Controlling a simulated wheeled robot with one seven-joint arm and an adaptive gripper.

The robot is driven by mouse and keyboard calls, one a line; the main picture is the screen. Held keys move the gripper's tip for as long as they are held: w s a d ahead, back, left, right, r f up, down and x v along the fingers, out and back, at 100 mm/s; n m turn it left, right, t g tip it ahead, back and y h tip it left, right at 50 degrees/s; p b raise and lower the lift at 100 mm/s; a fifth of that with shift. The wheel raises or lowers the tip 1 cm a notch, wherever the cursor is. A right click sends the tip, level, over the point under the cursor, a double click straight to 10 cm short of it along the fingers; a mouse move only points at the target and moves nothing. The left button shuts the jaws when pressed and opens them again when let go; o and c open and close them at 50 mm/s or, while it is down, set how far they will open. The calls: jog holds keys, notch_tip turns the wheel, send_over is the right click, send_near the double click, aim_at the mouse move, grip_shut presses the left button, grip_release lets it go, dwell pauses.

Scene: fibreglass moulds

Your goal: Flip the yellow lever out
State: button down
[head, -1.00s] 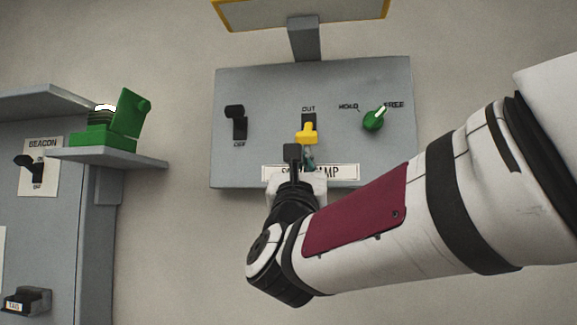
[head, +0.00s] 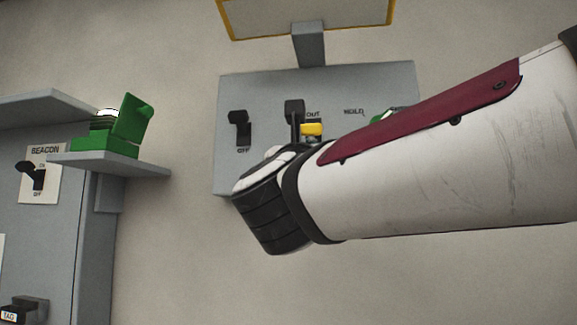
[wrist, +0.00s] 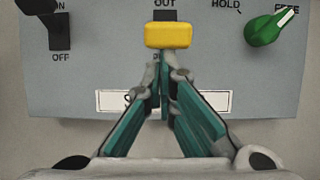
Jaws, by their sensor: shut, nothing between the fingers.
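The yellow lever (head: 311,129) sits on the grey wall panel, just under the OUT label. In the wrist view the yellow lever (wrist: 168,35) is a wide block, with dark slot showing above it. My gripper (wrist: 165,76) is shut and empty. Its fingertips are just below the lever's lower edge in that view; I cannot tell whether they touch it. In the head view my forearm and wrist hide the fingers and the panel's lower part.
A black switch (head: 239,126) is left of the lever. A green knob (wrist: 268,29) is to its right, by HOLD and FREE.

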jog(key=shift+g, duration=0.4)
jog(key=r, duration=0.1)
jog(key=s+r, duration=0.1)
jog(key=r, duration=0.1)
jog(key=s+r, duration=0.1)
jog(key=r, duration=0.1)
jog(key=shift+a, duration=0.15)
jog(key=shift+s+r, duration=0.1)
jog(key=shift+s, duration=0.05)
